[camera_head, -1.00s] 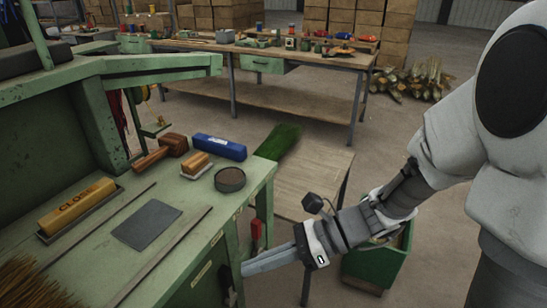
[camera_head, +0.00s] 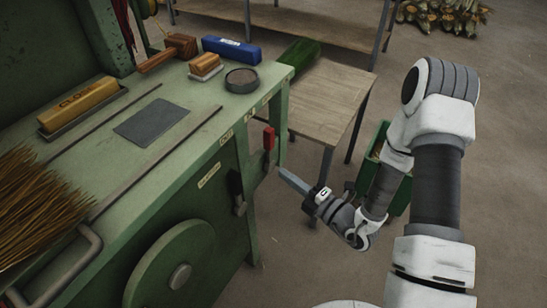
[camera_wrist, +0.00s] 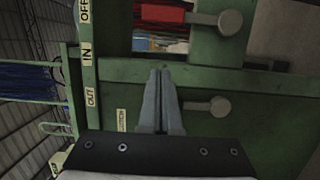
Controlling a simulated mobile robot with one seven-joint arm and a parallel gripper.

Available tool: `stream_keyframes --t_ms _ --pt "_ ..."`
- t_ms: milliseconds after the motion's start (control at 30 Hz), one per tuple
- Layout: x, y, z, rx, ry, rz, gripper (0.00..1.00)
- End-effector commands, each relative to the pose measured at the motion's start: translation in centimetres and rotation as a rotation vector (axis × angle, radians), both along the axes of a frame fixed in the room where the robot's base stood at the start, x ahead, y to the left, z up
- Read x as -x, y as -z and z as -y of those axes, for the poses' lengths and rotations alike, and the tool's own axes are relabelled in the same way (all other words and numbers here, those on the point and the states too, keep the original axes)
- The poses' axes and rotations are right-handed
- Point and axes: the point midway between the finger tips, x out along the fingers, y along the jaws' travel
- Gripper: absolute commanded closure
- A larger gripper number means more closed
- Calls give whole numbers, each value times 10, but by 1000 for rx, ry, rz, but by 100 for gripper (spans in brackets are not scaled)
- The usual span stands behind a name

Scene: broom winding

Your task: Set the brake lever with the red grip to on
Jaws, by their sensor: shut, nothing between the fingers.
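The brake lever with the red grip (camera_head: 269,139) stands on the front face of the green machine (camera_head: 205,215), near its right corner. The grip points up and its dark lower part runs down the panel. My gripper (camera_head: 282,172) is shut and empty, its tips just below and right of the red grip; I cannot tell whether they touch the lever. In the wrist view my shut fingers (camera_wrist: 162,76) point at green machine parts. A red shape (camera_wrist: 160,14) lies beyond them; I cannot tell whether it is the grip.
A black-handled lever (camera_head: 237,190) sits left of the red grip, with a handwheel (camera_head: 175,270) below. A wooden table (camera_head: 330,98) stands behind and a green bin (camera_head: 395,190) behind my arm. IN, OUT and OFF labels show in the wrist view.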

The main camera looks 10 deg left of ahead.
Motion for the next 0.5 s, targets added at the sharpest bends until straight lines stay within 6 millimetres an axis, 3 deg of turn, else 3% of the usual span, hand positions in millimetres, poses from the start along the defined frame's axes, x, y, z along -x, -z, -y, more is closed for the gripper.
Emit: stream_keyframes --t_ms 167,500 --pt "-12 0 -19 -1 -6 5 100" --pt "-56 1 -76 0 -8 7 100"
